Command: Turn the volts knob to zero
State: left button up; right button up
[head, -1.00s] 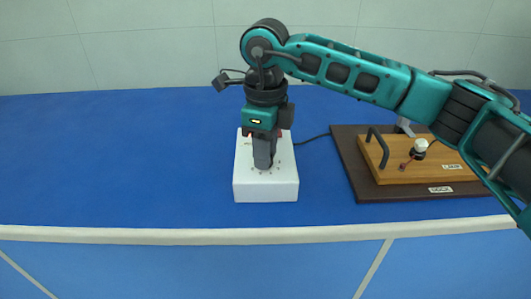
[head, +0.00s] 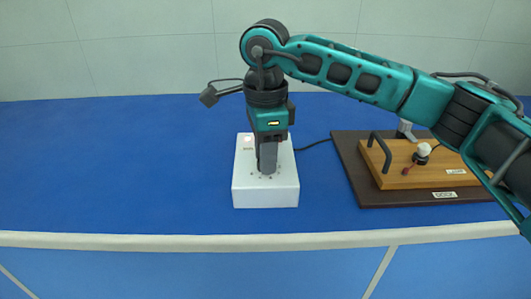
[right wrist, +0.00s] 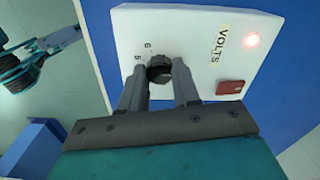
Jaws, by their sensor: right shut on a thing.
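The volts box is a white box (head: 265,194) on the blue bench, and it also shows in the right wrist view (right wrist: 190,30). Its black knob (right wrist: 159,68) sits between the fingers of my right gripper (right wrist: 160,82), which is shut on it from above. Digits 5 and 6 show beside the knob, and the label VOLTS (right wrist: 218,44) is on the same face. A lit lamp (right wrist: 252,40) and a red switch (right wrist: 230,87) are near the label. In the head view my right gripper (head: 267,170) hides the knob. The knob's pointer cannot be made out. My left gripper is not in view.
A dark board (head: 357,185) to the right of the box carries a wooden plate (head: 430,179) with a black handle (head: 379,151) and a white bulb (head: 424,149). A black cable (head: 315,141) runs behind the box. The blue bench (head: 110,170) is clear on the left.

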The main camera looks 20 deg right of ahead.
jog(key=shift+r, duration=0.1)
jog(key=o, duration=1.1)
jog(key=shift+c, duration=0.2)
notch_tip(320, 180, up, 13)
jog(key=p, duration=0.1)
jog(key=shift+p, duration=0.35)
